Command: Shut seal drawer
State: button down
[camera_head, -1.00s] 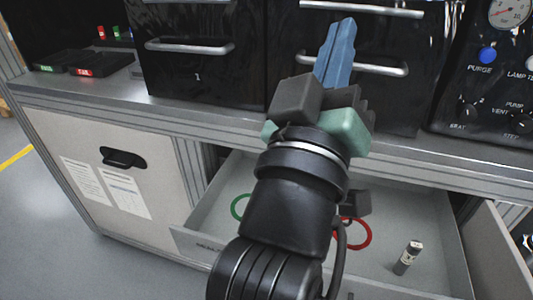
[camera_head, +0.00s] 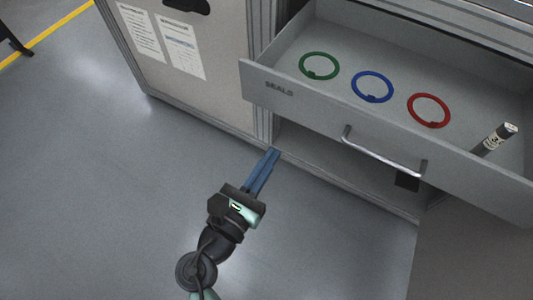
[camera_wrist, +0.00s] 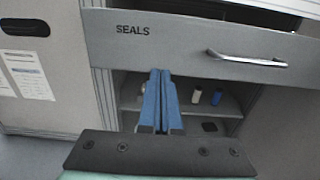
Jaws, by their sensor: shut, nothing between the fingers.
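The seal drawer (camera_head: 300,105) is a grey drawer marked SEALS, pulled open from the cabinet. In the wrist view the fingertips (camera_wrist: 159,72) appear just below the drawer front, left of the handle.
A closed cabinet panel with papers (camera_head: 185,45) stands to the left. The grey floor (camera_head: 110,180) in front is clear.

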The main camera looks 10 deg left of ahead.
aim_at(302, 109)
jog(key=b+x, duration=0.1)
jog(key=x, duration=1)
jog(key=shift+w, duration=0.15)
